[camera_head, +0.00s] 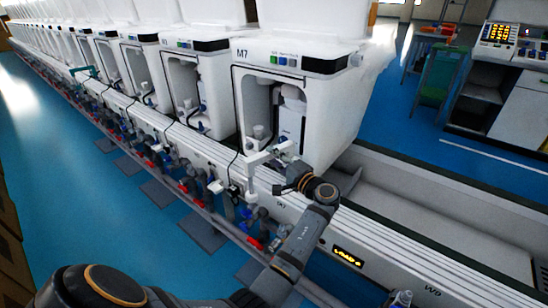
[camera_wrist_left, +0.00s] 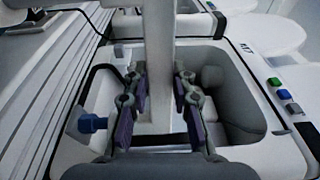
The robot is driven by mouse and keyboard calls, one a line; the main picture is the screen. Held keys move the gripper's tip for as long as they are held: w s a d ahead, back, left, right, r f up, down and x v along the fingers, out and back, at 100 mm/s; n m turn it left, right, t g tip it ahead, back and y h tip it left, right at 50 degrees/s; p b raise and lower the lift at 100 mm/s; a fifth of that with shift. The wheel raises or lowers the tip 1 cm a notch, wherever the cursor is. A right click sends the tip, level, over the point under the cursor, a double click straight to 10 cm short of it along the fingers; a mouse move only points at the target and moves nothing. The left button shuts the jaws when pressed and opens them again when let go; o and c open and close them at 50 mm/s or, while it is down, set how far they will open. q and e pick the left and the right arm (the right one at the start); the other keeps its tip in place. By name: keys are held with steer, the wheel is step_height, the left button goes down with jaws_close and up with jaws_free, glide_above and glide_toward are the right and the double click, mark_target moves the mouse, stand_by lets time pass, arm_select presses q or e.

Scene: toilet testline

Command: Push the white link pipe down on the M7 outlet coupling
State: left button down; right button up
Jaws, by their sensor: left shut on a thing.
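The white link pipe (camera_head: 262,157) shows in front of the open bay of the toilet marked M7 (camera_head: 335,90). My left gripper (camera_head: 283,168) is at its right part, just outside the bay. In the left wrist view the pipe (camera_wrist_left: 160,50) runs between the two purple-padded fingers of my left gripper (camera_wrist_left: 160,108), which is shut on it. A blue fitting (camera_wrist_left: 92,123) shows left of the fingers in that view. I cannot tell the M7 outlet coupling clearly, nor whether the pipe's end touches it. My right gripper is not in view.
A row of like white toilets (camera_head: 205,75) runs to the back left along the rail. Hoses and valves with red handles (camera_head: 255,243) hang below the rail. An empty white trough (camera_head: 430,210) lies right of M7. Coloured buttons (camera_wrist_left: 283,94) sit on the toilet's edge.

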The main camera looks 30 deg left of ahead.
arm_select(q)
steer(key=shift+f+b, duration=0.55)
steer(key=shift+f, duration=0.25)
steer(key=c, duration=1)
jaws_free()
steer(key=shift+c, duration=0.2)
